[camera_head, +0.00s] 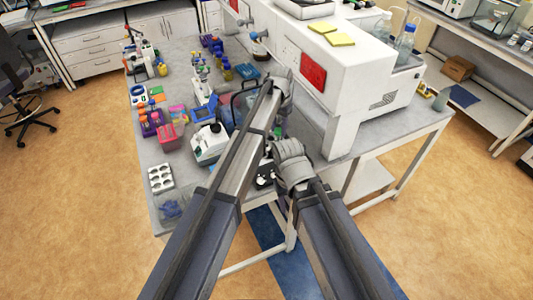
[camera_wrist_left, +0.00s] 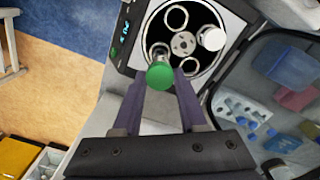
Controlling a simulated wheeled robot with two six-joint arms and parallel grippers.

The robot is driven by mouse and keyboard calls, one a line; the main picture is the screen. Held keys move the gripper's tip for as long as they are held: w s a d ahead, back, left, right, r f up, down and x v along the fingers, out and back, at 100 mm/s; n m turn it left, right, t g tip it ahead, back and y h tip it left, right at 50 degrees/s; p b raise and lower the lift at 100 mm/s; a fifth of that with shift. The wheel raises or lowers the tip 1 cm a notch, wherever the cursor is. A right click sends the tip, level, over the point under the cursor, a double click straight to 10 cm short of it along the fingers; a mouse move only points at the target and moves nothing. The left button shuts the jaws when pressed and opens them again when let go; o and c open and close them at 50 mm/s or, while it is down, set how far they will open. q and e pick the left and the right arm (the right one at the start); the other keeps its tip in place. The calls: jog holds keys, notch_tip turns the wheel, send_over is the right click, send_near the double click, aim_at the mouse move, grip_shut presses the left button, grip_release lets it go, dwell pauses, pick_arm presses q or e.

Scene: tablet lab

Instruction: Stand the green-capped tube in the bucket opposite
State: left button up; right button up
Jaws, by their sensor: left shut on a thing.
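In the left wrist view, my left gripper (camera_wrist_left: 162,86) is shut on the green-capped tube (camera_wrist_left: 159,75), with the cap towards the camera. The tube points into the round centrifuge rotor chamber (camera_wrist_left: 183,44), lined up with the lower-left bucket (camera_wrist_left: 149,44). I cannot tell how deep it sits. A white-capped tube (camera_wrist_left: 212,38) stands in the bucket across the hub. The upper bucket (camera_wrist_left: 177,17) and lower bucket (camera_wrist_left: 185,63) look empty. In the head view my arms hide most of the centrifuge and the left fingers. My right gripper's fingers do not show.
The clear centrifuge lid (camera_wrist_left: 283,85) stands open at the right. In the head view, a white six-well block (camera_head: 160,177), a pink box (camera_head: 171,137) and a small white device (camera_head: 209,143) stand left of my arms. A large white machine (camera_head: 350,70) is at the right.

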aim_at(278, 140)
pick_arm(q)
jog(key=shift+f+b, duration=0.45)
jog(key=shift+f, duration=0.05)
jog(key=shift+f+b, duration=0.3)
jog(key=shift+b, duration=0.05)
jog(key=shift+f+b, duration=0.45)
jog(key=shift+f+b, duration=0.7)
jog(key=shift+f+b, duration=0.4)
jog(key=shift+f+b, duration=0.95)
jog(key=o, duration=1.1)
